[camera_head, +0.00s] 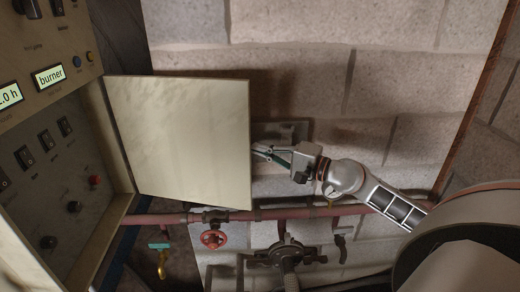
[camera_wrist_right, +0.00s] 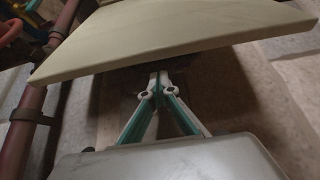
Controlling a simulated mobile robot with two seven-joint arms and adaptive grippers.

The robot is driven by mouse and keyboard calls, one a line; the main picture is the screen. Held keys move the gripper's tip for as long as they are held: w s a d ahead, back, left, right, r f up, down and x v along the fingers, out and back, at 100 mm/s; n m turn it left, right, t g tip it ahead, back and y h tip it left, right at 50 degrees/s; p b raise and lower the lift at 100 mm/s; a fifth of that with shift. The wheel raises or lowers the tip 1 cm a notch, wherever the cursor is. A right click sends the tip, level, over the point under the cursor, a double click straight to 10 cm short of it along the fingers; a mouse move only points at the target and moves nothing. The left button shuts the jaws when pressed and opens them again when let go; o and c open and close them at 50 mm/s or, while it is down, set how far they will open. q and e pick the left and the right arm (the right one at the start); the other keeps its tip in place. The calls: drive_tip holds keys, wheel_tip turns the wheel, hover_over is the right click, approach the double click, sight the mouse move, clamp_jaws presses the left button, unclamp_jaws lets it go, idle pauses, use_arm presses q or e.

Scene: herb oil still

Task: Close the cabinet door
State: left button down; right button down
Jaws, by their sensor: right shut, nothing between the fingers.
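The cream cabinet door (camera_head: 185,135) stands wide open, hinged on the right side of the cabinet (camera_head: 75,215) at the left. The switches and knobs inside the cabinet show. My right gripper (camera_head: 257,150) is shut and empty, with its tips close to the door's free right edge. In the right wrist view the door (camera_wrist_right: 180,32) spans the top, and the gripper's tips (camera_wrist_right: 158,78) are just below its edge. I cannot tell whether they touch it. My left gripper is not in view.
A red pipe (camera_head: 275,213) runs along the block wall below the door. On it is a red valve wheel (camera_head: 212,239). A dark valve (camera_head: 285,256) and a teal-handled tap (camera_head: 160,258) are lower down.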

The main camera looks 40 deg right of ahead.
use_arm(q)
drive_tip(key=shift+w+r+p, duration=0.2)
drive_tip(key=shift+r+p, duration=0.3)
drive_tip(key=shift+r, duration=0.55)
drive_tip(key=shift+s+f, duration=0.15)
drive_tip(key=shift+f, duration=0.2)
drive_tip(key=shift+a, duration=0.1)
